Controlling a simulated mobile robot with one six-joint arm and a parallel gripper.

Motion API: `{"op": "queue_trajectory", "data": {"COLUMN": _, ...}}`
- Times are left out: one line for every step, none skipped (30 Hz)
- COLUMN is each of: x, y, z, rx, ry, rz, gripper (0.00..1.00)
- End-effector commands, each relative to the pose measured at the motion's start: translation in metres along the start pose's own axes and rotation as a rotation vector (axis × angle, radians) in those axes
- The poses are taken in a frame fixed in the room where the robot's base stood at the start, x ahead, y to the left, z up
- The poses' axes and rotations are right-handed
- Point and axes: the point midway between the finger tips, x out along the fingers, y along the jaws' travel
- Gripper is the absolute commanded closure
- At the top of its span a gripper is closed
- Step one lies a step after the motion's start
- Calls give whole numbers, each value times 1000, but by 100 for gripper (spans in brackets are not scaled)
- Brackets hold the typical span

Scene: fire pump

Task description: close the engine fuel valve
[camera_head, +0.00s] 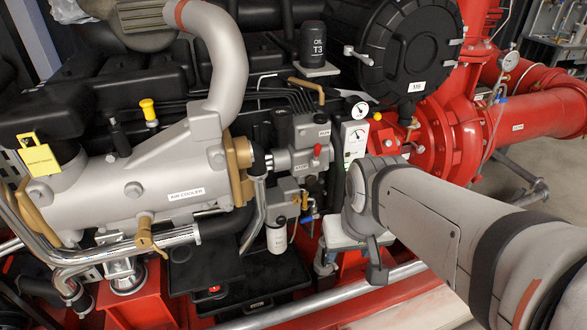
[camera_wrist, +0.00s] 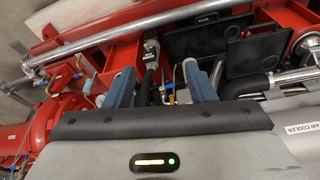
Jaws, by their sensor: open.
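My gripper (camera_wrist: 160,67) is open, with its two blue-grey fingers apart in the wrist view. Between them, farther off, are a black hose (camera_wrist: 148,80) with a metal fitting (camera_wrist: 151,46) and a thin pale pipe. I see no clear grip on anything. In the head view my arm covers most of the gripper. I cannot identify the engine fuel valve for certain. Small blue and yellow fittings (camera_head: 307,206) stand beside a white filter (camera_head: 277,238) left of my wrist. A red knob (camera_head: 317,151) sits above, on a grey block (camera_head: 305,140).
The silver air cooler (camera_head: 150,185) and its pipe stand at left. The round black housing (camera_head: 412,55) and red pump pipes (camera_head: 520,120) are behind my arm. A silver rail (camera_head: 330,301) runs along the front. Black trays (camera_head: 265,280) lie low beside it.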

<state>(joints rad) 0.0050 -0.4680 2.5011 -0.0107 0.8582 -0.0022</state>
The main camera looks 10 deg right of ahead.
Motion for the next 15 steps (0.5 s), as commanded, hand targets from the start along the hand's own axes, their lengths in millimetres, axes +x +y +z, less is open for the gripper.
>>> {"op": "queue_trajectory", "data": {"x": 18, "y": 2, "z": -3, "rx": -9, "ry": 22, "rz": 5, "gripper": 46}}
{"op": "queue_trajectory", "data": {"x": 27, "y": 4, "z": -8, "rx": -12, "ry": 43, "rz": 10, "gripper": 43}}
{"op": "queue_trajectory", "data": {"x": 42, "y": 7, "z": -15, "rx": -14, "ry": 75, "rz": 19, "gripper": 40}}
{"op": "queue_trajectory", "data": {"x": 53, "y": 10, "z": -21, "rx": -15, "ry": 106, "rz": 27, "gripper": 37}}
{"op": "queue_trajectory", "data": {"x": 66, "y": 13, "z": -28, "rx": -16, "ry": 138, "rz": 34, "gripper": 35}}
{"op": "queue_trajectory", "data": {"x": 83, "y": 16, "z": -38, "rx": -20, "ry": 185, "rz": 45, "gripper": 32}}
{"op": "queue_trajectory", "data": {"x": 96, "y": 19, "z": -46, "rx": -24, "ry": 223, "rz": 53, "gripper": 29}}
{"op": "queue_trajectory", "data": {"x": 108, "y": 22, "z": -54, "rx": -29, "ry": 261, "rz": 60, "gripper": 27}}
{"op": "queue_trajectory", "data": {"x": 123, "y": 25, "z": -64, "rx": -36, "ry": 312, "rz": 69, "gripper": 24}}
{"op": "queue_trajectory", "data": {"x": 134, "y": 27, "z": -71, "rx": -42, "ry": 350, "rz": 74, "gripper": 21}}
{"op": "queue_trajectory", "data": {"x": 145, "y": 29, "z": -79, "rx": -47, "ry": 388, "rz": 79, "gripper": 19}}
{"op": "queue_trajectory", "data": {"x": 159, "y": 31, "z": -88, "rx": -57, "ry": 438, "rz": 84, "gripper": 16}}
{"op": "queue_trajectory", "data": {"x": 169, "y": 33, "z": -95, "rx": -65, "ry": 476, "rz": 87, "gripper": 16}}
{"op": "queue_trajectory", "data": {"x": 179, "y": 34, "z": -102, "rx": -73, "ry": 514, "rz": 90, "gripper": 16}}
{"op": "queue_trajectory", "data": {"x": 192, "y": 36, "z": -110, "rx": -80, "ry": 564, "rz": 95, "gripper": 16}}
